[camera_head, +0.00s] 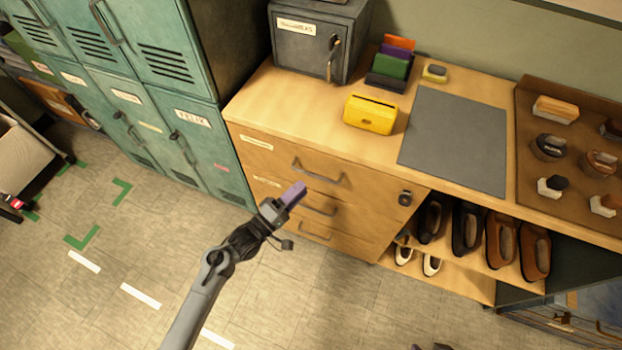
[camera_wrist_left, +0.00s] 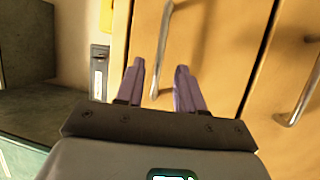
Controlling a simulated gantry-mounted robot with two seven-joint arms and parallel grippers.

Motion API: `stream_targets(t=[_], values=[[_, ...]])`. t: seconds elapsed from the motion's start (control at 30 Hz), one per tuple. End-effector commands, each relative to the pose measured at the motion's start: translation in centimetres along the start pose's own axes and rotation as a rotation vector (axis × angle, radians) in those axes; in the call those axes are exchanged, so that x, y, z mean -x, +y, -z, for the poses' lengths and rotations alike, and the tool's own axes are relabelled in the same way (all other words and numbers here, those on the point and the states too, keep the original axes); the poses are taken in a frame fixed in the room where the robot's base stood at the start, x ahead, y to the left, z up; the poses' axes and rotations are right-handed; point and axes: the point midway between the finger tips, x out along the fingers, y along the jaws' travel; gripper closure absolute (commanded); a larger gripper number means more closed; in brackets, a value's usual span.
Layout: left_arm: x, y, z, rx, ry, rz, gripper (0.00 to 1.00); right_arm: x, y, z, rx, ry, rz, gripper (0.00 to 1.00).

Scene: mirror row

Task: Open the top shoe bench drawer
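The wooden shoe bench has a stack of three drawers below its top. The top drawer (camera_head: 262,150) looks closed, with a metal bar handle (camera_head: 318,172). My left gripper (camera_head: 297,190), with purple fingers, is in front of the drawers, just below and left of that handle in the head view. In the left wrist view, the two fingers of the left gripper (camera_wrist_left: 160,72) are apart, with the handle (camera_wrist_left: 164,45) of the top drawer lined up between them. I cannot tell whether they touch it. My right gripper does not show.
Teal lockers (camera_head: 140,60) stand left of the bench. A grey safe (camera_head: 300,50), a yellow box (camera_head: 370,114) and a grey mat (camera_head: 455,140) are on top. Shoes (camera_head: 503,240) sit on shelves right of the drawers. The floor (camera_head: 120,230) before them is clear.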

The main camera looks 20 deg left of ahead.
Motion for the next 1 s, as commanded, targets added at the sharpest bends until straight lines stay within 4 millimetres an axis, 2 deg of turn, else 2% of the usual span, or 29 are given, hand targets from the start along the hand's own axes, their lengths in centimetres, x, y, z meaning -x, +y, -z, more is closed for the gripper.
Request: stream_targets(t=[0.1,0.33,0.5,0.8,1.0], values=[[-2.0,0.0,0.0,0.0,0.001,-0.002,0.62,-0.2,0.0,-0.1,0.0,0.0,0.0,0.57],[-4.6,-0.1,0.0,0.0,0.001,0.0,0.62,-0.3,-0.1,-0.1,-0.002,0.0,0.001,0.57],[-5.4,0.0,0.0,0.0,0.001,0.0,0.62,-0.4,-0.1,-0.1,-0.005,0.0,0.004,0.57],[-5.5,0.0,0.0,0.0,0.001,0.001,0.62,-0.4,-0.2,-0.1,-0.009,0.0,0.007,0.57],[-5.5,0.0,0.0,0.0,0.001,0.001,0.93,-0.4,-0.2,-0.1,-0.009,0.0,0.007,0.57]])
